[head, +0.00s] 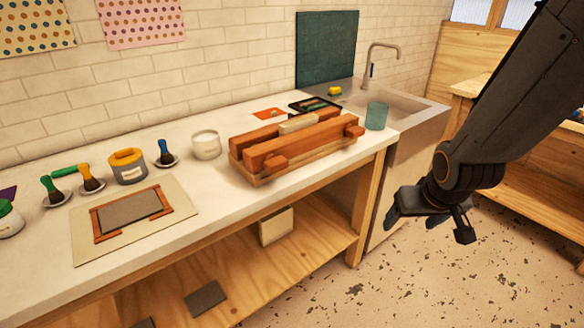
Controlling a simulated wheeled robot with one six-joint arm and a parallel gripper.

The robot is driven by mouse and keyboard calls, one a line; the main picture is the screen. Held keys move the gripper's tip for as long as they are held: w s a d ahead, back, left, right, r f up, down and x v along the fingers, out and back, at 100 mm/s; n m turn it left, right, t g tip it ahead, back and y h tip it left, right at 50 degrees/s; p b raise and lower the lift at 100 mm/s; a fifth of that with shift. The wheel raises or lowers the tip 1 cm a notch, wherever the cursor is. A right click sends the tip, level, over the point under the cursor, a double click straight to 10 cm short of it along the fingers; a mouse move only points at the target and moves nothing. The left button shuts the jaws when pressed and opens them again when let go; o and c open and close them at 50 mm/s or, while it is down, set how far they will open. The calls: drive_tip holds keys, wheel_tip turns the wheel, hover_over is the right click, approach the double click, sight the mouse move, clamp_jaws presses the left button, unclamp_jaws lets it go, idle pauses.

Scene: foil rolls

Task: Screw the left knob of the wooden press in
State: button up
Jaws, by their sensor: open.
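The wooden press (300,142) lies on the white worktop, with long reddish-brown beams on a paler base. Its left knob (275,162) sticks out from the front beam near the left end. Its right knob (354,132) is near the right end. How far each knob is screwed in is hard to tell. A pale block (298,123) lies on top between the beams. My gripper (413,221) is open and empty, hanging over the floor to the right of the worktop, well apart from the press.
A white jar (206,144) stands left of the press, and a teal cup (377,116) stands close to its right end. A sink (400,101) is behind on the right. A framed screen (130,213) lies at the left front. The floor before the worktop is clear.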

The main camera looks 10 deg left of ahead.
drive_tip(key=w+a+f+n+t+y+b, duration=0.1)
drive_tip(key=w+a+f+n+t+y, duration=0.15)
drive_tip(key=w+a, duration=0.4)
drive_tip(key=n+t+y+b, duration=0.2)
drive_tip(key=n+t+y, duration=0.25)
drive_tip(key=y, duration=0.65)
approach(280, 166)
drive_tip(key=x, duration=0.2)
drive_tip(key=shift+n+g, duration=0.3)
drive_tip(key=shift+n, duration=0.1)
drive_tip(key=p+x, duration=0.1)
drive_tip(key=x, duration=0.6)
drive_tip(key=shift+w+a+r+p, duration=0.1)
drive_tip(key=shift+w+p, duration=0.2)
drive_tip(key=shift+w, duration=0.05)
drive_tip(key=shift+c, duration=0.2)
drive_tip(key=c, duration=1)
